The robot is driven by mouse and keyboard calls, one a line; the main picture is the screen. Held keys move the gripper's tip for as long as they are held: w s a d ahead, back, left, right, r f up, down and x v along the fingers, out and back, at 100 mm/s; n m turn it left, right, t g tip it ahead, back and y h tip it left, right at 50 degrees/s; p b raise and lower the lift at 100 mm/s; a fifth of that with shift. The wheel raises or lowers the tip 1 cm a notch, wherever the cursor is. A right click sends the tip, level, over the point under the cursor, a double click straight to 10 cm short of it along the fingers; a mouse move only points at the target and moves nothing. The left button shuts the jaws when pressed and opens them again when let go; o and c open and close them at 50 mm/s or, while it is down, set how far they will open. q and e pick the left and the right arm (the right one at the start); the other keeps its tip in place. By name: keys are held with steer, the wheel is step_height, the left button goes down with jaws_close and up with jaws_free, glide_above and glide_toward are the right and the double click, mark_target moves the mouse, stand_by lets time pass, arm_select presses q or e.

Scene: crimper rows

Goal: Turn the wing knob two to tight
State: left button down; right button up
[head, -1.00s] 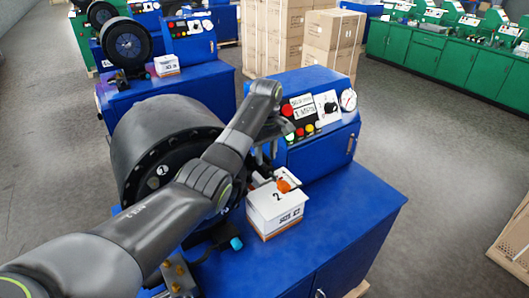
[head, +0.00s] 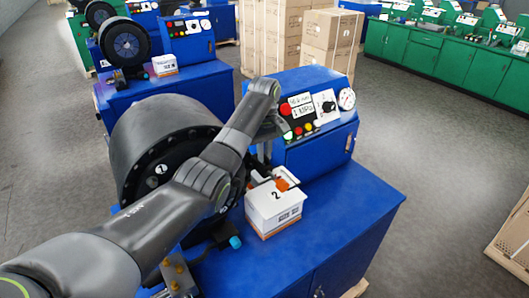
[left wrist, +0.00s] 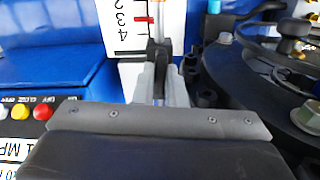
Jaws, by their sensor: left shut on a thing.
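My left arm reaches in from the left of the head view, across the front of the black round machine head (head: 150,130). My left gripper (head: 264,152) is beside the blue control cabinet, just above the white box. In the left wrist view my left gripper (left wrist: 161,88) is shut on a narrow part, which I take to be the wing knob (left wrist: 158,52). Its dark body shows just beyond the pale fingers, in front of a white scale (left wrist: 131,25) with numbers and a red line. The knob's own number is not readable. My right gripper is not in view.
A white box (head: 274,212) marked 2, with orange pieces in it, stands on the blue bench (head: 345,215). The control panel has buttons, a black selector (head: 329,107) and a gauge (head: 347,98). The bench's right part is clear. Cartons (head: 330,40) stand behind.

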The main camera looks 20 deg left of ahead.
arm_select(q)
steer(key=m, duration=0.8)
steer(key=shift+m, duration=0.4)
steer(key=m, duration=0.4)
steer(key=shift+m, duration=1.8)
steer(key=c, duration=1.5)
jaws_free()
steer(key=shift+w, duration=0.1)
